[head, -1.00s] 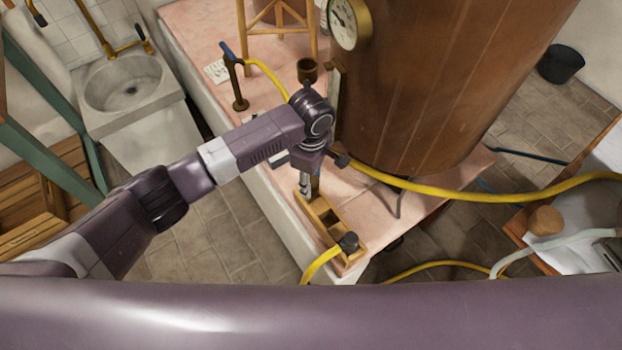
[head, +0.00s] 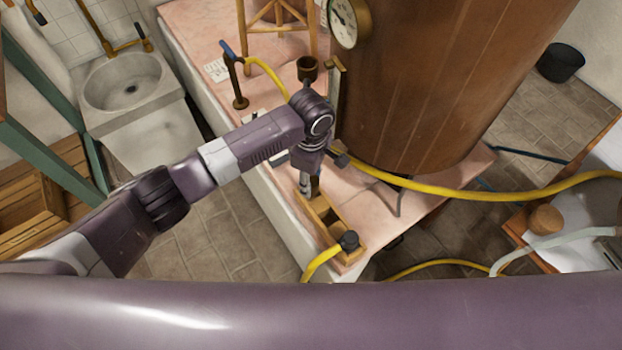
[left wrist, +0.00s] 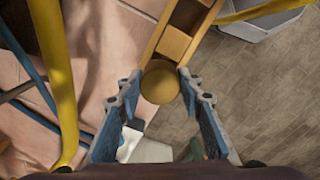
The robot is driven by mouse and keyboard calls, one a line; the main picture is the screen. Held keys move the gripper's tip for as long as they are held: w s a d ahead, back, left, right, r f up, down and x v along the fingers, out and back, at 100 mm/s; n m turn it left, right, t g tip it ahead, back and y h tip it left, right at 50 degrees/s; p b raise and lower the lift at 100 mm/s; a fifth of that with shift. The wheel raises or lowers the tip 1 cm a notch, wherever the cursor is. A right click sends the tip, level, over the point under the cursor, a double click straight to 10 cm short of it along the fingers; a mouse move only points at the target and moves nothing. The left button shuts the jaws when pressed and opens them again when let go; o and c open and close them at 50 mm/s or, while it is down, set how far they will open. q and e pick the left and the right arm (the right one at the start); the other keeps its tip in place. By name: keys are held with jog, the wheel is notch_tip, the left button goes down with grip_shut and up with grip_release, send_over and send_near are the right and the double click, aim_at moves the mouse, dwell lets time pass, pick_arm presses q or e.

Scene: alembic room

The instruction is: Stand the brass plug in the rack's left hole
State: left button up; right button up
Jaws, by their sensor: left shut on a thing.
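The brass plug (left wrist: 160,84) shows in the left wrist view as a round, brass-coloured top between the fingers. My left gripper (left wrist: 158,88) is shut on it. In the head view my left gripper (head: 309,190) points down at the far end of the wooden rack (head: 319,214). The plug is mostly hidden there by the fingers. The rack (left wrist: 173,42) also shows in the left wrist view, running up from the plug, with a dark opening. I cannot tell how deep the plug sits in the rack's end hole. My right gripper is not in view.
A black-capped yellow hose end (head: 349,241) stands at the rack's near end. The big copper vessel (head: 430,90) rises close on the right, with another yellow hose (head: 440,191) beside it. The pink slab (head: 375,215) has a little bare room right of the rack.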

aim_at(311, 181)
pick_arm(q)
jog(key=shift+f, duration=0.65)
dwell(0.5)
jog(key=shift+f+p, duration=0.35)
dwell(0.9)
jog(key=shift+f+p, duration=0.15)
jog(key=shift+p, duration=0.25)
dwell(0.6)
jog(key=shift+f, duration=0.25)
dwell(0.7)
jog(key=o, duration=1.3)
jog(key=shift+o, duration=0.2)
jog(key=shift+r, duration=0.15)
jog(key=shift+r+p, duration=3.4)
jog(key=shift+p, duration=1)
